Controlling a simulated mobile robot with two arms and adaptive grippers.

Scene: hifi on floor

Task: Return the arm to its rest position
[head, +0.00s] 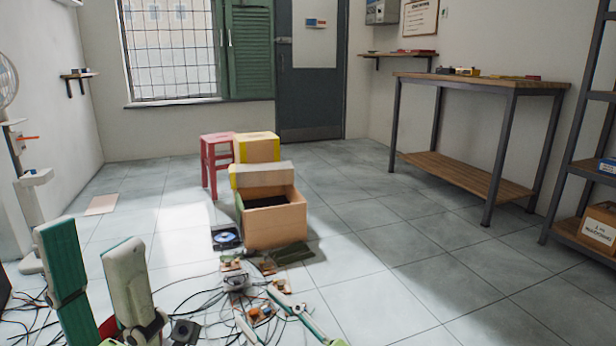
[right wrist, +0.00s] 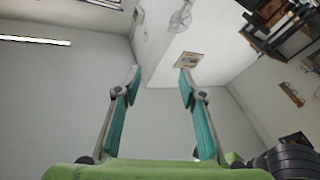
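My left gripper (head: 90,240) stands large at the lower left of the head view. Its two fingers with green pads point up and are spread apart, with nothing between them. My right gripper (head: 255,301) shows at the bottom middle, in front of the clutter on the floor. Its slim fingers are apart. Most of both arms is outside the head view.
Loose boards and cables (head: 200,300) lie in front. A workbench (head: 480,82) and shelf rack (head: 575,165) stand right. The right floor is clear.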

